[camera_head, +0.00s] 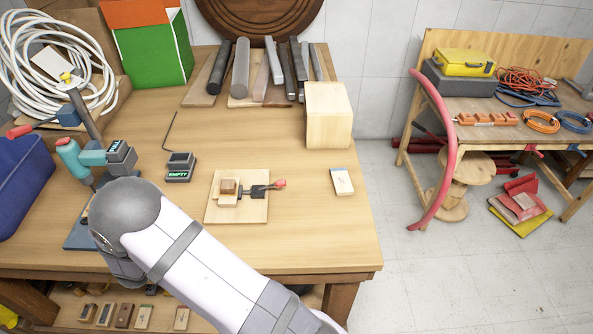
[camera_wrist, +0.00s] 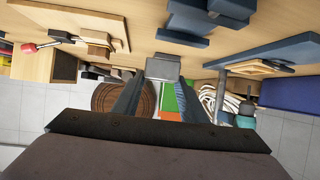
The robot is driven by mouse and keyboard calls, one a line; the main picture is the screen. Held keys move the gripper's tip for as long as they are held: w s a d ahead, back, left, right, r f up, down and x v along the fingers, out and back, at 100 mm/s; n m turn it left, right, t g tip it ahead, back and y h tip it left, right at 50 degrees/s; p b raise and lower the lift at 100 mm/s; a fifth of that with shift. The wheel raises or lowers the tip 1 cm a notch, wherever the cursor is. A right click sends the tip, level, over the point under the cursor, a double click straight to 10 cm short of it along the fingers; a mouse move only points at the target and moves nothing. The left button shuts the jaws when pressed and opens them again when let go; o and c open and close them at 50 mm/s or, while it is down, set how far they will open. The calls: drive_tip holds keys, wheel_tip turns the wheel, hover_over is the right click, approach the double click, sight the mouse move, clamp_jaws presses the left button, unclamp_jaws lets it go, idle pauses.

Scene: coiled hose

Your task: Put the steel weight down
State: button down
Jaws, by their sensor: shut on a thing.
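The steel weight (camera_wrist: 163,67) shows in the wrist view as a small grey block between the fingertips of my gripper (camera_wrist: 162,80). The two dark fingers are shut on it. The wrist view is upside down, with the wooden tabletop (camera_wrist: 150,22) along its top; I cannot tell how high the weight is above the table. In the head view my arm hides both the gripper and the weight.
On the table (camera_head: 300,235) are a wooden board with a red-tipped clamp (camera_head: 236,205), a dark block marked EMPTY (camera_head: 180,168), a teal drill (camera_head: 75,158) and a pale wood block (camera_head: 328,115). A white coiled hose (camera_head: 30,75) lies back left. The table's front right is clear.

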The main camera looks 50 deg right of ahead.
drive_tip(key=w+d+r+n+t+y+b, duration=0.1)
drive_tip(key=w+d+r+n+b, duration=0.15)
drive_tip(key=w+d, duration=0.6)
drive_tip(key=t+y+b, duration=0.1)
drive_tip(key=y+b, duration=0.1)
drive_tip(key=b, duration=0.3)
hover_over(299, 170)
drive_tip(key=shift+n, duration=0.25)
drive_tip(key=shift+w+f+p, duration=0.15)
drive_tip(key=shift+f+p, duration=0.45)
drive_tip(key=shift+f, duration=4.4)
drive_tip(key=shift+f, duration=0.15)
drive_tip(key=c, duration=1.3)
unclamp_jaws()
drive_tip(key=shift+f, duration=0.15)
drive_tip(key=shift+c, duration=0.2)
drive_tip(key=shift+o, duration=1.2)
